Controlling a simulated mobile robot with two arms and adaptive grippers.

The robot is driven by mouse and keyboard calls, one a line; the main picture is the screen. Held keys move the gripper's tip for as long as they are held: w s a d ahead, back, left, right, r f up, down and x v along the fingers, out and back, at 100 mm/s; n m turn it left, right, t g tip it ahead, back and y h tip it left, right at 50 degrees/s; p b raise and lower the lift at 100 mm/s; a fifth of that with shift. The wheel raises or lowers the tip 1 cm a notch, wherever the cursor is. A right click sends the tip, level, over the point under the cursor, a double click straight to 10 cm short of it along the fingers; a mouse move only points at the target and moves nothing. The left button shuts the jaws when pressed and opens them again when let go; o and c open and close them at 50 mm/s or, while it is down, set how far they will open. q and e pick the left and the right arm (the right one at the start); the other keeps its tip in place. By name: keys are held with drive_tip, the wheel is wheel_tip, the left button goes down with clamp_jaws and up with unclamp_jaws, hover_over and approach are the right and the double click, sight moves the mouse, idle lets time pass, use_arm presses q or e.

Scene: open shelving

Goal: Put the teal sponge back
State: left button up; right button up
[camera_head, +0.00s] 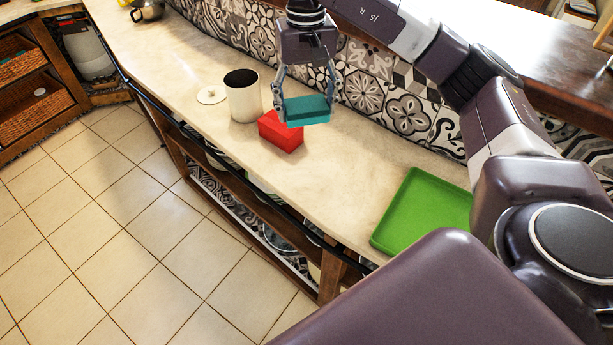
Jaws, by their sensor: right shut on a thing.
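The teal sponge (308,109) is a flat block with a lighter underside. My right gripper (306,106) points down and is shut on it, one finger at each end. The sponge appears held above the counter, just behind and to the right of a red block (280,131), overlapping its edge in the picture. I cannot tell whether sponge and red block touch. My left gripper is not in view.
A white canister (242,97) stands open left of the red block, with a round white lid (211,95) beside it. A green tray (424,214) lies at the right. The counter (335,178) between red block and tray is clear. A tiled wall runs behind.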

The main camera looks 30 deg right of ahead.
drive_tip(key=d+f, duration=0.2)
drive_tip(key=shift+s+f+m, duration=0.15)
drive_tip(key=shift+f+m, duration=0.15)
drive_tip(key=shift+f, duration=0.05)
drive_tip(key=p, duration=0.1)
hover_over(312, 175)
wheel_tip(312, 175, down, 13)
drive_tip(key=shift+s+r, duration=0.1)
drive_tip(key=shift+r, duration=0.05)
drive_tip(key=shift+f, duration=0.65)
wheel_tip(312, 175, down, 4)
drive_tip(key=shift+r+p, duration=0.2)
drive_tip(key=shift+p, duration=0.5)
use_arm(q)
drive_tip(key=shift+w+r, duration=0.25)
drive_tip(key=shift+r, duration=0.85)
use_arm(e)
drive_tip(key=shift+f, duration=0.1)
drive_tip(key=shift+f, duration=0.1)
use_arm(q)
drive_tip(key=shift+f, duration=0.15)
use_arm(e)
drive_tip(key=o, duration=1)
